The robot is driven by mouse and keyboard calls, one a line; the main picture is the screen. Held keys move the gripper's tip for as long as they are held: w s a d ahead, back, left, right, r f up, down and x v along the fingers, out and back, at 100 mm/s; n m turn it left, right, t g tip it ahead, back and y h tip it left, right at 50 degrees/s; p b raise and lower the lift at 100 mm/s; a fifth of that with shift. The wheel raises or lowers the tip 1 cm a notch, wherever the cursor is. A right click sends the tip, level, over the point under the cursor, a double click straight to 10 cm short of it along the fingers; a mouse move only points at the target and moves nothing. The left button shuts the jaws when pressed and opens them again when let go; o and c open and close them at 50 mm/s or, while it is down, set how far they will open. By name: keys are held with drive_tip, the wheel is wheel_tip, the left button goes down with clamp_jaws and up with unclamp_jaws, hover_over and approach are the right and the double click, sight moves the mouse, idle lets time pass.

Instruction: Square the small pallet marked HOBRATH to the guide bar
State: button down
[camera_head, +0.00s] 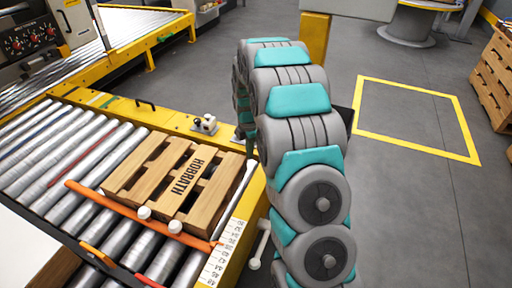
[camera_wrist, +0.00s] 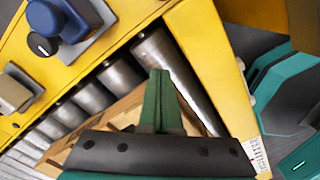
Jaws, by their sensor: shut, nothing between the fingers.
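The small wooden pallet marked HOBRATH (camera_head: 172,181) lies flat on the roller conveyor. An orange bar (camera_head: 112,203) with white knobs runs along its near side, roughly parallel to it. A pale rail (camera_head: 236,199) runs along its right side; I cannot tell whether the pallet touches either. In the wrist view the pallet (camera_wrist: 122,114) shows partly, behind my gripper (camera_wrist: 160,73). The green fingers are shut and empty, pointing over the rollers by the pallet's edge; contact is unclear. In the head view my arm hides the gripper.
A yellow frame (camera_head: 128,108) borders the conveyor, with a small fitting (camera_head: 205,125) on it and a number scale (camera_head: 217,262) at the near right. A control panel (camera_head: 30,40) stands at the back left. A yellow floor square (camera_head: 468,131) at right is empty; stacked wooden pallets (camera_head: 494,80) stand beyond.

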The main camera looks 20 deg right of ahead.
drive_tip(key=shift+a, duration=0.3)
